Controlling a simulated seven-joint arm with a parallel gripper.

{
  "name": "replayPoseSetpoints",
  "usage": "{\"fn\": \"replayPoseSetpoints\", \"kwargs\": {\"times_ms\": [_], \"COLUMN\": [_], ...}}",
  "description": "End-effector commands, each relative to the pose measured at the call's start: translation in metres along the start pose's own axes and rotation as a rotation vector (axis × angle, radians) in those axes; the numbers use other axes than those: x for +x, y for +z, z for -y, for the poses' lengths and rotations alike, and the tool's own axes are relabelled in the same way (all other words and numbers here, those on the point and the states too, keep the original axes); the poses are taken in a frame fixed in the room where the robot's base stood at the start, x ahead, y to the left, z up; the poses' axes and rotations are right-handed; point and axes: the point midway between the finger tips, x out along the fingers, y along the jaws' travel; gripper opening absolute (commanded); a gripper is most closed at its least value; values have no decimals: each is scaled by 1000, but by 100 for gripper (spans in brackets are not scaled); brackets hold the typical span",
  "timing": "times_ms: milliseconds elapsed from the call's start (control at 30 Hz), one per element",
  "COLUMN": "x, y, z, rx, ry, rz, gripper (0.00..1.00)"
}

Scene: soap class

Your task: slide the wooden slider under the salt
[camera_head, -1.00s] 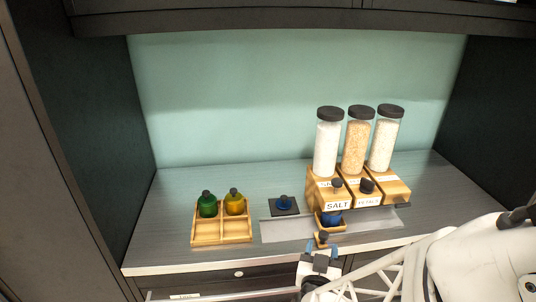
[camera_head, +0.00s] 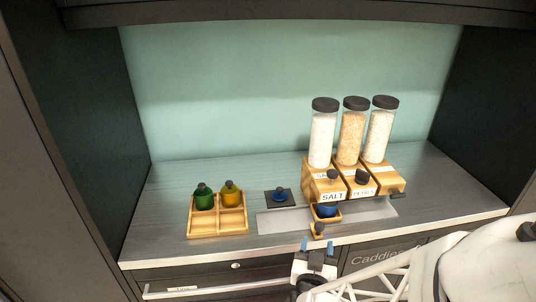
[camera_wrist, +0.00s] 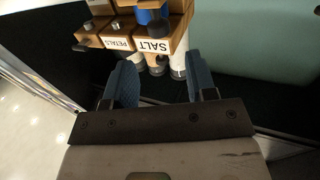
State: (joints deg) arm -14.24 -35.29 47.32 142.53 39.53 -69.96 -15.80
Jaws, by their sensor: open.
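The wooden slider (camera_head: 328,218) sits at the front of the salt dispenser (camera_head: 331,196), below its label, with a small dark-topped knob (camera_head: 318,228) at its near end. A blue piece (camera_head: 326,210) sits in the slider. How far the slider reaches under the dispenser is hard to tell. My gripper (camera_head: 318,246) is open and empty, just in front of the knob and apart from it. In the wrist view, the open blue fingers (camera_wrist: 160,80) point toward the dispensers, and the SALT label (camera_wrist: 156,45) shows upside down.
The petals dispenser (camera_head: 362,192) and a third one stand right of the salt. A grey strip (camera_head: 280,222) runs along the counter there. A wooden tray (camera_head: 217,232) with green and yellow bottles stands left, beside a dark pad (camera_head: 280,204) holding a blue item. Drawers lie below the counter edge.

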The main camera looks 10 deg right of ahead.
Motion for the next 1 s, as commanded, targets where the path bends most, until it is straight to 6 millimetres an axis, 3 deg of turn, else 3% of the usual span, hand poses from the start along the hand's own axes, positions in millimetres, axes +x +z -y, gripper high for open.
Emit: {"fn": "replayPoseSetpoints", "kwargs": {"times_ms": [500, 1000], "x": [-20, -22], "y": [0, -1], "z": [0, 0], "rx": [-1, 0], "ry": [-1, 0], "rz": [1, 0], "gripper": [52, 52]}}
